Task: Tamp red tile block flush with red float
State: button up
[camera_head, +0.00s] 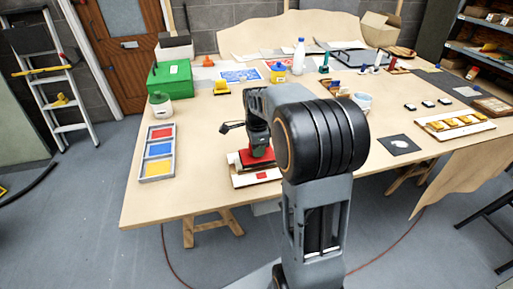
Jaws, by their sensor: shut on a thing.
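My gripper (258,146) points down over the front middle of the table and is shut on the red float (246,160). The fingers and the float's grip are mostly hidden by my arm and the small scale. The float is over or on a pale panel (240,183), and I cannot tell whether they touch. A small red tile block (261,176) shows on the panel's front part, in front of the float. Whether this tile sits flush cannot be seen.
A grey tray (171,172) with red, blue and yellow sections lies left. A yellow float (221,88), a green box (170,77) and a pale green tub (160,105) stand behind. A panel with yellow pieces (427,125) lies right. The front-left table (190,195) is clear.

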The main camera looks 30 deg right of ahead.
jog(key=shift+f+b, duration=0.45)
jog(key=shift+f, duration=0.25)
dwell(0.4)
jog(key=shift+s+f, duration=0.1)
jog(key=shift+f, duration=0.15)
dwell(1.2)
notch_tip(320, 180, up, 8)
jog(key=p, duration=0.6)
jog(key=shift+f, duration=0.25)
jog(key=shift+f, duration=0.1)
dwell(0.4)
